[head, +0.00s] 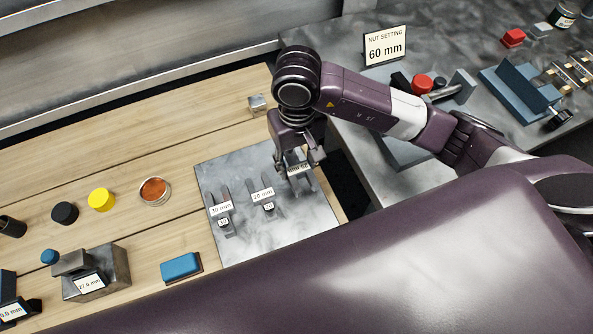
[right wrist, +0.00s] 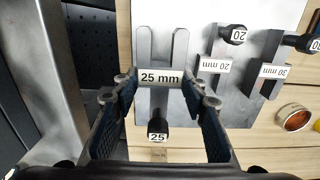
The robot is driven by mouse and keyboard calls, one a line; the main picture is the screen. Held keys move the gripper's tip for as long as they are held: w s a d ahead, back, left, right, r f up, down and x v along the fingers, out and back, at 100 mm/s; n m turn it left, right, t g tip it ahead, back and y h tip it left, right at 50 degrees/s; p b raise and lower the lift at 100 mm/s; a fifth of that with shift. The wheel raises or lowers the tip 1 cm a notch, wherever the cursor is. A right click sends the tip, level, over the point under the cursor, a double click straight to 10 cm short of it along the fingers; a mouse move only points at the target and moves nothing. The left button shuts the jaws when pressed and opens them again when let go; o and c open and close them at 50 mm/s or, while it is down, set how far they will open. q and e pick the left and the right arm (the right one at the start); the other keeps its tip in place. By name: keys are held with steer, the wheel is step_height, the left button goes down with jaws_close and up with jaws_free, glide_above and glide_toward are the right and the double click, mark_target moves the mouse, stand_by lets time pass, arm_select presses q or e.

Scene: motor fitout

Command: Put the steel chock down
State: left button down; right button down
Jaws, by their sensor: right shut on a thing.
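The steel chock (right wrist: 174,104) is a forked grey piece with a "25 mm" label and a black knob marked 25. In the right wrist view it lies between the fingers of my right gripper (right wrist: 160,98), which is shut on its sides. In the head view my right gripper (head: 298,163) points down over the right part of the grey plate (head: 318,217) and mostly hides the chock. I cannot tell whether the chock touches the plate. My left gripper is not in view.
Chocks labelled 20 mm (head: 262,194) and 30 mm (head: 221,209) are on the plate to the left. A small metal cube (head: 257,104) is behind the plate. A blue block (head: 180,267) is at its front left. A "60 mm" sign (head: 385,46) stands on the grey bench.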

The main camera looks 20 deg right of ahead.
mark_target(297, 175)
step_height(297, 175, down, 4)
steer(key=shift+f+p, duration=0.2)
steer(key=shift+p, duration=0.2)
steer(key=shift+f, duration=0.3)
steer(key=shift+w+f+b, duration=0.1)
steer(key=shift+f+b, duration=0.1)
steer(key=shift+b, duration=0.1)
steer(key=c, duration=1.2)
jaws_free()
